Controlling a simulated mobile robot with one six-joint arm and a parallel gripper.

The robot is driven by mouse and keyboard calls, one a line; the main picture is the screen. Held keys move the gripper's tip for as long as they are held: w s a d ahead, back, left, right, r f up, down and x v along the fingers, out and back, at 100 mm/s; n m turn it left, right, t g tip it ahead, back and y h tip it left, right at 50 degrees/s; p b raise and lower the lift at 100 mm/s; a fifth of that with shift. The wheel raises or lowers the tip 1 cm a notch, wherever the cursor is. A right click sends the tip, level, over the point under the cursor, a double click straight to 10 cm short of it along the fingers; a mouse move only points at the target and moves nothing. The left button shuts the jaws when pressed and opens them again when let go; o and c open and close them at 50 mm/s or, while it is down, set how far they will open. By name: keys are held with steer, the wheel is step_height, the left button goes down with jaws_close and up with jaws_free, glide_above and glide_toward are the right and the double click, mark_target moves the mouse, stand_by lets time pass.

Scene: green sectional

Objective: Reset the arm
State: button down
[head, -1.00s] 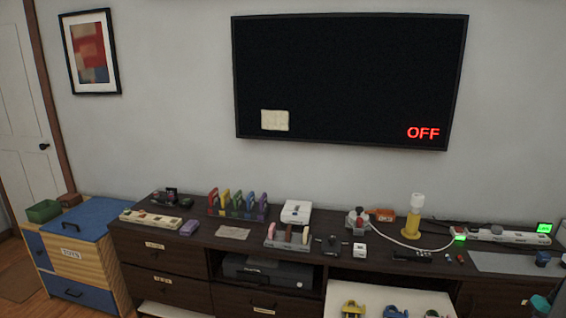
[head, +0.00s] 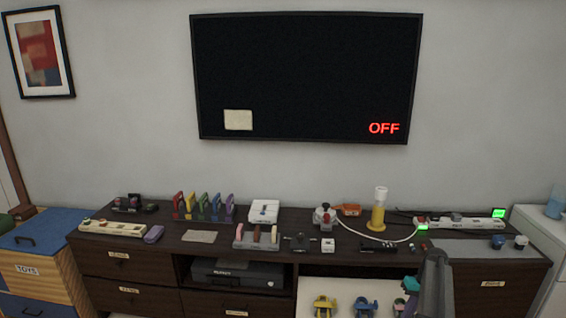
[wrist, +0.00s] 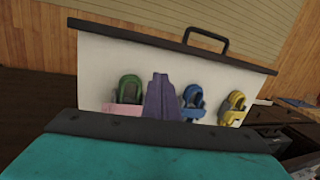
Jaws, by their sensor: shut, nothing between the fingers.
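My gripper (wrist: 160,82) shows in the wrist view as a dark purple tapered pair of fingers, closed together with nothing between them. Its teal body fills the bottom of that view. In the head view my grey arm link (head: 435,285) rises at the lower right, with a teal part beside it. The gripper is in front of an open white drawer (head: 345,287). In the wrist view the drawer holds a green item (wrist: 130,88), a blue item (wrist: 193,100) and a yellow item (wrist: 234,106). A pink patch by the green one is partly hidden.
The dark cabinet top (head: 205,252) is crowded with small items, including a yellow lamp-like stand (head: 377,212) with a white cable and a power strip (head: 460,222). A blue-topped toy chest (head: 45,228) stands left. The television (head: 305,75) on the wall reads OFF.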

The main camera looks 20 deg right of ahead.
steer(key=shift+n+h, duration=0.3)
steer(key=w+a, duration=0.1)
steer(key=a, duration=0.3)
steer(key=w+a+f, duration=0.1)
steer(key=a, duration=0.4)
steer(key=w+a+f, duration=0.1)
steer(key=a, duration=0.3)
steer(key=shift+w+a, duration=0.15)
steer(key=shift+w, duration=0.05)
steer(key=s+a+f+n+h, duration=0.1)
steer(key=s+a, duration=0.2)
steer(key=a, duration=1.6)
steer(key=s+a+f+n+h, duration=0.1)
steer(key=s+a+f+n, duration=0.15)
steer(key=a, duration=1.55)
steer(key=s+f+g, duration=0.3)
steer(key=s+f, duration=0.5)
steer(key=s, duration=0.5)
steer(key=s+f+g, duration=0.2)
steer(key=s+f, duration=0.7)
steer(key=s, duration=0.4)
steer(key=shift+f+g, duration=0.25)
steer(key=shift+g, duration=0.15)
